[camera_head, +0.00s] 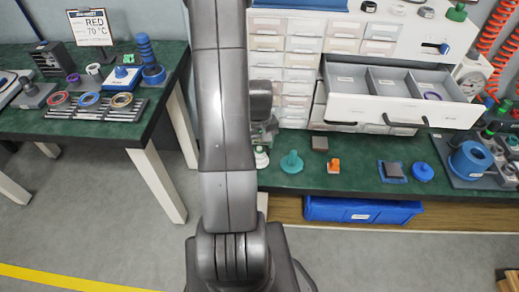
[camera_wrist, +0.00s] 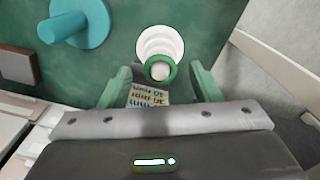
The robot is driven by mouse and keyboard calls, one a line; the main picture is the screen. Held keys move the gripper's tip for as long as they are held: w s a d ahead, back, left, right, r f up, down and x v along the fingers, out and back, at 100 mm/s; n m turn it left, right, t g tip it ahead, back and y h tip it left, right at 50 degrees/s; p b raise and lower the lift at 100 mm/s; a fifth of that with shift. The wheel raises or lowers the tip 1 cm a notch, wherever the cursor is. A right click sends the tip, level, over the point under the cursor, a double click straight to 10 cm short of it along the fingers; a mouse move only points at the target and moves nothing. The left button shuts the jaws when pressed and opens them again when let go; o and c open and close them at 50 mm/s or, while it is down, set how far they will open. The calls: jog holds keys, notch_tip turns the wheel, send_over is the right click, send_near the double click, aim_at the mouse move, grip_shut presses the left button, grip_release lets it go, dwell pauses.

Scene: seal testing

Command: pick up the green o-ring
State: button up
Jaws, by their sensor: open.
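The green o-ring (camera_wrist: 174,71) shows in the wrist view around the tip of a white round stepped piece (camera_wrist: 160,40), on the green bench top. My gripper (camera_wrist: 160,72) is open, with one green finger to the left of the ring and one to the right. Neither finger visibly touches it. A small printed label (camera_wrist: 148,97) shows between the fingers, below the ring. In the head view my gripper is mostly hidden behind my arm, just above the white piece (camera_head: 261,160).
A teal knobbed piece (camera_head: 291,162) stands right of the white piece; it also shows in the wrist view (camera_wrist: 75,22). A brown block (camera_head: 319,143) and an orange piece (camera_head: 333,165) lie farther right. An open drawer (camera_head: 400,108) juts out above the bench.

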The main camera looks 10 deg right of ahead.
jog(key=shift+f+b, duration=0.25)
jog(key=shift+b, duration=0.05)
dwell(0.4)
jog(key=shift+c, duration=0.4)
jog(key=c, duration=1)
jog(key=shift+c, duration=0.2)
jog(key=shift+r, duration=0.1)
